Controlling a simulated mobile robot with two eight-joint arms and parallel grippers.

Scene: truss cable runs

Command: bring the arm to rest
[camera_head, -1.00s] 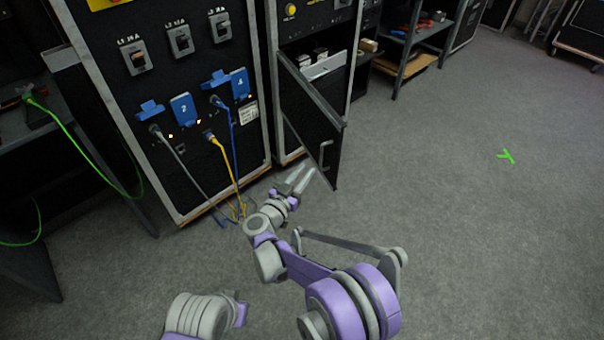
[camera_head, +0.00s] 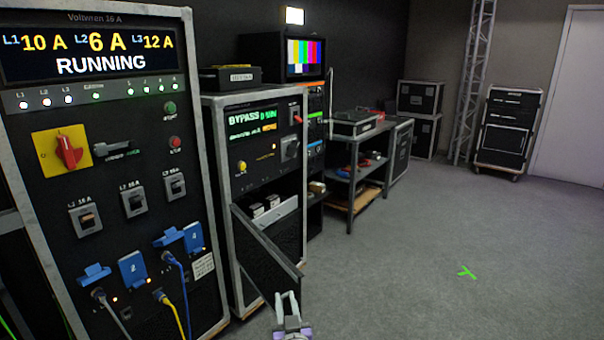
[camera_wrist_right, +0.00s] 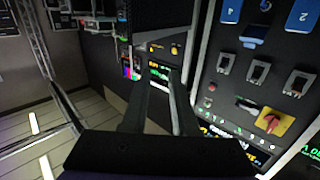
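My right gripper (camera_head: 287,297) shows at the bottom edge of the head view, below the open cabinet door (camera_head: 265,248). Its two pale fingers point up and stand apart, with nothing seen between them. In the right wrist view the two dark fingers (camera_wrist_right: 161,78) also stand apart, with a gap. Most of my right arm is out of the head view. My left arm and gripper are not in view.
A power rack (camera_head: 95,235) with plugged grey, yellow and blue cables stands at the left, its display reading RUNNING. A bypass cabinet (camera_head: 215,130) stands beside it. A shelf cart (camera_head: 355,160) stands farther back. The grey floor (camera_head: 420,245) at the right is clear around a green mark (camera_head: 467,272).

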